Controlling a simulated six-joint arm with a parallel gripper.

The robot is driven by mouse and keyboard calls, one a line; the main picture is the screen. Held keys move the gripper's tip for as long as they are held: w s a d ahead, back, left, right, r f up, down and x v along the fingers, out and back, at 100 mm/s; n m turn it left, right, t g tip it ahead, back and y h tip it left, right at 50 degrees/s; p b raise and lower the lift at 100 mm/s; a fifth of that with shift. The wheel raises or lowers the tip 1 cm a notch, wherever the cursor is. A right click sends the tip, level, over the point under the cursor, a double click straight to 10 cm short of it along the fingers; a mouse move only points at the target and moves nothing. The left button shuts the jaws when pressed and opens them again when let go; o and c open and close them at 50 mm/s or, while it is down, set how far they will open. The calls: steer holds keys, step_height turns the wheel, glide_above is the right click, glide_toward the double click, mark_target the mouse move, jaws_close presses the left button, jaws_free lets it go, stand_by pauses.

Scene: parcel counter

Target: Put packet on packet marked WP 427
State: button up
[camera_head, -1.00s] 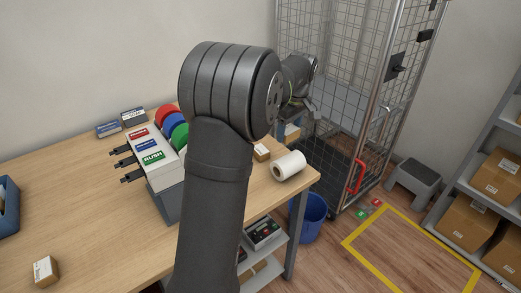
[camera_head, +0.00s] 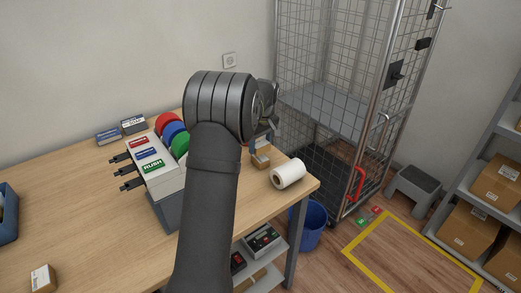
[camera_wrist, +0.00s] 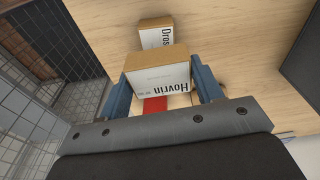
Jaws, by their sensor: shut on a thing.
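My gripper (camera_wrist: 160,92) has blue fingers, shut on a brown-and-white packet printed "Hovrin" (camera_wrist: 170,78) in the wrist view. Small print beside the name is too small to read. A second packet, printed "Dros…" (camera_wrist: 155,36), lies on the wooden table just beyond it and is partly covered by the held one. I cannot tell whether the two touch. In the head view my arm hides most of the gripper. A small packet (camera_head: 260,161) shows there beside the arm, near the table's far right edge. I cannot read a WP 427 mark.
A white roll (camera_head: 288,173) lies on the table (camera_head: 85,220) right of the packet. A label dispenser (camera_head: 160,165) with coloured rolls stands left of my arm. Two packets lie behind it, another (camera_head: 43,278) front left. A wire cage (camera_head: 345,80) stands beyond the table.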

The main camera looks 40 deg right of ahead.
mark_target(261, 144)
steer(key=shift+f, duration=1.35)
steer(key=shift+f, duration=0.1)
steer(key=o, duration=1)
steer(key=shift+o, duration=0.2)
steer(key=r, duration=0.4)
steer(key=s+r, duration=0.1)
steer(key=r, duration=0.7)
steer(key=shift+s, duration=0.25)
